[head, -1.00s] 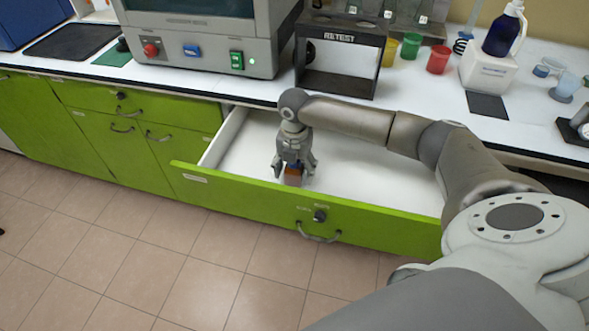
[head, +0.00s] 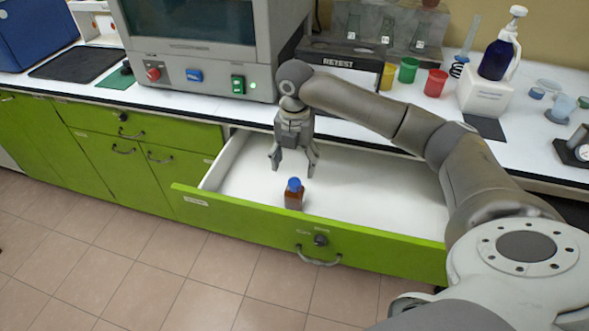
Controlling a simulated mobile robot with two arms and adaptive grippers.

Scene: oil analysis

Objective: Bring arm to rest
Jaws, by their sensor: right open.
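My right gripper (head: 293,165) is open and empty, pointing down over the open drawer. A small brown bottle with a blue cap (head: 293,196) stands upright in the drawer (head: 375,185), near its front wall. The gripper's fingertips are above and behind the bottle, apart from it. My right arm reaches in from the right, over the counter edge and the drawer. My left gripper does not show.
The green drawer front (head: 240,214) sticks out from the cabinets. On the counter stand a grey machine (head: 200,60), a RETEST rack (head: 340,62) partly hidden by my arm, coloured cups (head: 435,83) and a blue pump bottle (head: 497,55). The tiled floor in front is clear.

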